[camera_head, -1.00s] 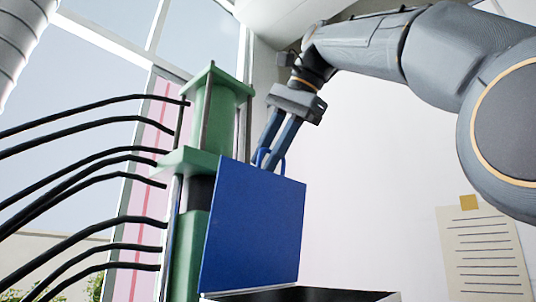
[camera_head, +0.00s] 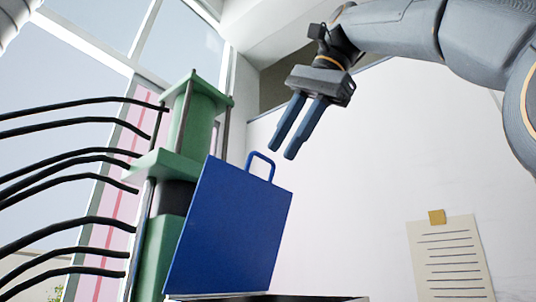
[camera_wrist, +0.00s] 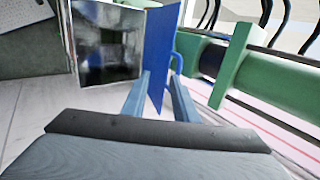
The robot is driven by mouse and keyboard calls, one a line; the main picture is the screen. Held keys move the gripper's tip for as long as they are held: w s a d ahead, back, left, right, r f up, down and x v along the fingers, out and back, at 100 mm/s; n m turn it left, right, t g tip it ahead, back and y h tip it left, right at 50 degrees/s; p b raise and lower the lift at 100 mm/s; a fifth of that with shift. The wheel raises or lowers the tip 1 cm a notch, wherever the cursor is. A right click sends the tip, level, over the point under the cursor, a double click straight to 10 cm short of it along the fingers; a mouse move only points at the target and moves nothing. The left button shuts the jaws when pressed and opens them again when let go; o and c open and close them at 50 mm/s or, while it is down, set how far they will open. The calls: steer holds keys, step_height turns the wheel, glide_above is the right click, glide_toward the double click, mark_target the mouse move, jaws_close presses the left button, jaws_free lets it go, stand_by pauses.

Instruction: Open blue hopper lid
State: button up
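The blue hopper lid (camera_head: 230,228) stands raised and tilted, with its blue loop handle (camera_head: 262,160) at the upper edge. It also shows in the wrist view as a blue panel (camera_wrist: 160,50). The hopper's dark opening (camera_head: 300,298) shows at the bottom edge of the head view, and the open box (camera_wrist: 108,45) shows beside the lid in the wrist view.
A green machine column (camera_head: 178,170) with several black hoses (camera_head: 70,160) stands left of and behind the lid. A paper note (camera_head: 448,258) hangs on the white wall at the right. The space right of the lid is free.

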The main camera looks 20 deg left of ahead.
steer(key=shift+s+d, duration=0.25)
steer(key=shift+d, duration=0.4)
